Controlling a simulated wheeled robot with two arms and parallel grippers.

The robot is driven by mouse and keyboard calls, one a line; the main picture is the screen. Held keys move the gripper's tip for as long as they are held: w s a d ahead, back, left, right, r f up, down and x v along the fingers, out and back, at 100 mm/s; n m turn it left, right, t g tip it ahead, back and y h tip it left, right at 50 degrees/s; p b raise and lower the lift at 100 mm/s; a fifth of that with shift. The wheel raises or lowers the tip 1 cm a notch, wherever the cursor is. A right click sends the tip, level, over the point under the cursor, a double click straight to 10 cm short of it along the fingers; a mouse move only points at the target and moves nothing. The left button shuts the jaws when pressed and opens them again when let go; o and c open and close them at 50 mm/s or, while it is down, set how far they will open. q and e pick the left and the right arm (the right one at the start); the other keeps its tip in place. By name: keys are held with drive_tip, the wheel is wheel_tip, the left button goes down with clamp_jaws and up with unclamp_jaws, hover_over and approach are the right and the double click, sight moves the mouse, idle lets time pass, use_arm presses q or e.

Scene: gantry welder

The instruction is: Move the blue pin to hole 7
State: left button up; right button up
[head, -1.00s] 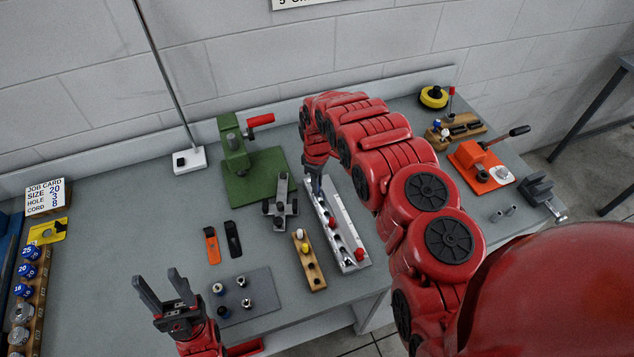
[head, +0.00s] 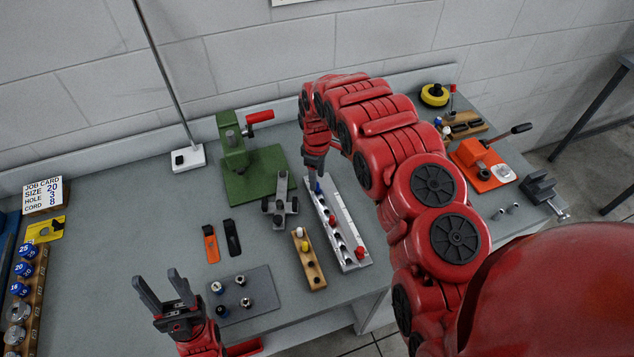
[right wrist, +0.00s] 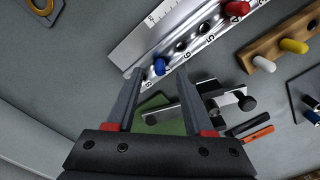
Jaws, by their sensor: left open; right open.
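The blue pin (head: 318,187) stands in the far end of the metal hole strip (head: 350,222). In the right wrist view the blue pin (right wrist: 159,66) sits in the end part of the strip, near a printed figure that looks like 8. Two empty holes (right wrist: 181,45) follow it, then a red pin (right wrist: 237,8). My right gripper (right wrist: 160,80) is open, its fingertips either side of the line to the pin and apart from it. In the head view it (head: 315,175) is just above the pin. My left gripper (head: 158,279) is open and empty at the front left.
A wooden block (head: 313,270) with white and yellow pins lies beside the strip. A grey clamp-like tool (head: 281,203) and a green press (head: 250,175) stand left of it. A grey mat (head: 262,289) holds small parts. The job card (head: 44,196) reads hole 3.

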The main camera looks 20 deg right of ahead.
wheel_tip(320, 180, up, 3)
drive_tip(key=shift+f+b, duration=0.15)
drive_tip(key=shift+b, duration=0.4)
wheel_tip(320, 180, up, 12)
drive_tip(key=p, duration=1.1)
drive_tip(key=shift+f, duration=0.1)
